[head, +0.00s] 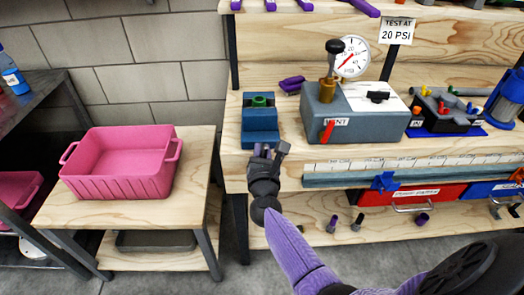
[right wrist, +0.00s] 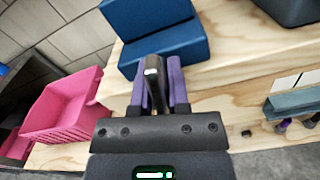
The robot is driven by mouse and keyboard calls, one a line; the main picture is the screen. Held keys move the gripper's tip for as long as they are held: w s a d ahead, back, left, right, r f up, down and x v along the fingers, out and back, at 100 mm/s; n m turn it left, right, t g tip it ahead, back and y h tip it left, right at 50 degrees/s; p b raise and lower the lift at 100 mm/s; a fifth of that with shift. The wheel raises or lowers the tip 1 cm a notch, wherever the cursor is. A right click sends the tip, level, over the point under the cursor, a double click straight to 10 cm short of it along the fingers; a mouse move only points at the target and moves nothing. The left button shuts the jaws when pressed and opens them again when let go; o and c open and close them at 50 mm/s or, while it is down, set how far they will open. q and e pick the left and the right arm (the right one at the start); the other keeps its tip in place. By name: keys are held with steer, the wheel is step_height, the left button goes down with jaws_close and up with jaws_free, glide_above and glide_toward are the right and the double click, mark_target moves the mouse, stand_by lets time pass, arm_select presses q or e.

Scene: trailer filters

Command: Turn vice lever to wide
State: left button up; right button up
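The blue vice (head: 260,127) stands at the left front of the wooden bench, with a green round part (head: 259,101) between its jaws. Its blue body also fills the top of the right wrist view (right wrist: 155,35). The vice lever (right wrist: 154,75), a grey metal bar, lies between the purple fingers of my right gripper (right wrist: 160,85). The fingers look closed against both sides of it. In the head view my right gripper (head: 263,152) is just in front of the vice at the bench edge and hides most of the lever. My left gripper is not in view.
A grey vent box (head: 350,120) with a red lever and a gauge (head: 350,57) stands right of the vice. A pink bin (head: 120,165) sits on a low table at left. A lower shelf (head: 345,228) holds small filters. Bench wood between vice and box is clear.

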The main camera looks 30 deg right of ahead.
jaws_close()
arm_select(q)
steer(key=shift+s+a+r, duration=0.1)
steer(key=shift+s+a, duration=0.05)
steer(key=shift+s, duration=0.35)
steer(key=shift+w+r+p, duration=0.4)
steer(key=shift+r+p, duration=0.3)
steer(key=shift+p, duration=0.1)
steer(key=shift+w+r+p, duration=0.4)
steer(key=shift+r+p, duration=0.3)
steer(key=shift+p, duration=0.05)
arm_select(e)
steer(key=shift+w+a+f+n, duration=0.1)
steer(key=shift+a+f+n, duration=0.05)
steer(key=shift+n, duration=3.3)
steer(key=shift+w+a+f+n, duration=0.1)
steer(key=shift+a+f+n, duration=0.05)
steer(key=shift+n, duration=3.25)
steer(key=shift+w+a+f+n, duration=0.1)
steer(key=shift+a+f+n, duration=0.05)
steer(key=shift+n, duration=3.3)
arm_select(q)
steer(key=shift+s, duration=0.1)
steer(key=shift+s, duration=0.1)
